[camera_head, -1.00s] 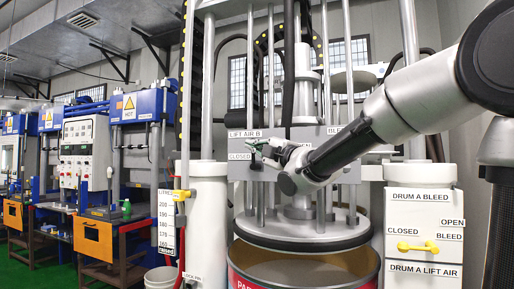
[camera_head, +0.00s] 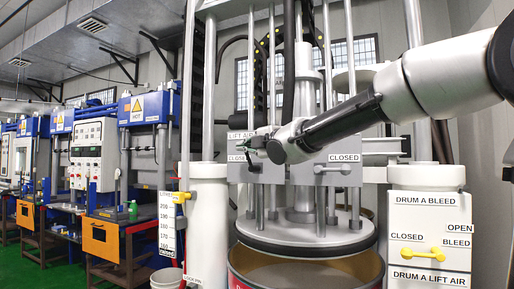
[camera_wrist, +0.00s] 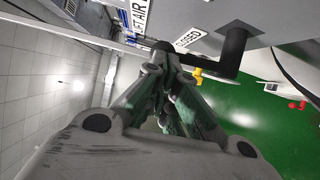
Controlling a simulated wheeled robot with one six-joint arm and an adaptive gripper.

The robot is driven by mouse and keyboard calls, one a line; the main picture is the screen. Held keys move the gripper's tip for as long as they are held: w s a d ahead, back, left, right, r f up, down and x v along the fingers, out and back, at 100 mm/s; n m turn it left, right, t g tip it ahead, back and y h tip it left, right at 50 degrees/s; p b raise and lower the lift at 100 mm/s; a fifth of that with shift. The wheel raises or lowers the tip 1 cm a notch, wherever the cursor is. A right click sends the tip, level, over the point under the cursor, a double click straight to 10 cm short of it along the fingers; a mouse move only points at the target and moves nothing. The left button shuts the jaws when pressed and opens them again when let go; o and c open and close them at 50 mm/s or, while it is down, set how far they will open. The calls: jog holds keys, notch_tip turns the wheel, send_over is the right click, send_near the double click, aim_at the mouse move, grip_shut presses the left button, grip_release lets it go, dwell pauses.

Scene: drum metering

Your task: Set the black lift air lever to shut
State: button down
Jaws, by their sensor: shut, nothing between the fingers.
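The black lift air lever (camera_wrist: 228,62) shows in the wrist view as an L-shaped bar below the panel, near the LIFT AIR and CLOSED labels (camera_wrist: 188,38). My gripper (camera_wrist: 160,58) is shut and empty, its fingertips close to the free end of the lever; I cannot tell whether they touch. In the head view my gripper (camera_head: 257,146) is at the grey panel (camera_head: 336,177), just right of the LIFT AIR label (camera_head: 240,134) and CLOSED label (camera_head: 237,158).
Vertical rods (camera_head: 273,206) stand just below my gripper. An open drum (camera_head: 305,272) is under the round plate. A white cabinet (camera_head: 430,215) with a yellow lever (camera_head: 422,253) stands at the right. Blue machines (camera_head: 150,108) stand at the far left.

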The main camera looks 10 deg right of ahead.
jog(key=shift+a, duration=0.15)
jog(key=w+a+f+n+g+h, duration=0.3)
jog(key=a+f+g+h, duration=0.1)
jog(key=g+h, duration=0.2)
jog(key=shift+w+a+n+g, duration=0.3)
jog(key=shift+a+g, duration=0.05)
jog(key=shift+g, duration=0.35)
jog(key=shift+a, duration=0.1)
dwell(0.6)
